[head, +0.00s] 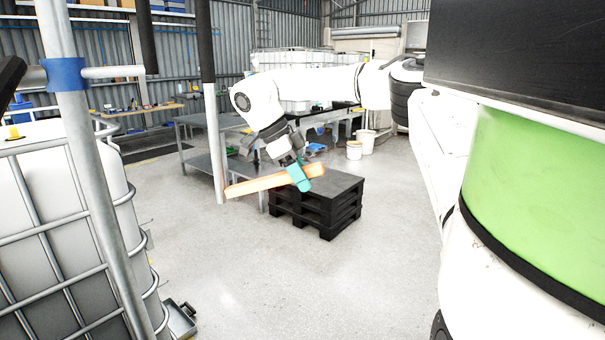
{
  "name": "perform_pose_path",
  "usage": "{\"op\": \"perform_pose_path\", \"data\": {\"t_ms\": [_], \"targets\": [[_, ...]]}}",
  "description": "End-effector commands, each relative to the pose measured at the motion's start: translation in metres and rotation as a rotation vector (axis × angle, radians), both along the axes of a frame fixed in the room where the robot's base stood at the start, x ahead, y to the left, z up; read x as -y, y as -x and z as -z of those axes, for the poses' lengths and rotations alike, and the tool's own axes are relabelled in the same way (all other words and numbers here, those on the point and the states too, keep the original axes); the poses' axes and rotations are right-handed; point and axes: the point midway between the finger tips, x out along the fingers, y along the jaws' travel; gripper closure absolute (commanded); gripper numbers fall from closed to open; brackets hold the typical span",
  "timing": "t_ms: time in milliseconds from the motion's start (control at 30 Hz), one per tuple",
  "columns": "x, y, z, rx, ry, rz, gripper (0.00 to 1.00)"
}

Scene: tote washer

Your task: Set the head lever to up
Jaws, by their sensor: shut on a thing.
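My gripper (299,177), with teal fingers, is at the end of my white arm in the middle of the head view. It is shut on a long orange-brown bar (255,185), which it holds at a slight tilt in front of the black pallets. I cannot make out a head lever for certain. A dark part (10,78) at the left edge, beside a blue-banded pole (66,74), is cut off by the frame, and I cannot tell what it is.
A caged white tote (50,190) stands at the left, close by. Stacked black pallets (318,205) are behind the bar. Grey metal tables (200,165) and white buckets (365,138) stand further back. The grey floor in the middle is clear.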

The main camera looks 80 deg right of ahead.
Motion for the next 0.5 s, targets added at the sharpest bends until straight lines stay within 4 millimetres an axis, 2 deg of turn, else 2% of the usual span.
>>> {"op": "perform_pose_path", "data": {"t_ms": [33,100,500], "targets": [[-0.0004,-0.0023,-0.0083,-0.012,0.002,-0.002,1.0],[-0.0007,-0.0029,-0.0102,-0.029,0.003,-0.001,1.0],[-0.0007,-0.0039,-0.0112,-0.054,0.006,-0.002,1.0]]}}
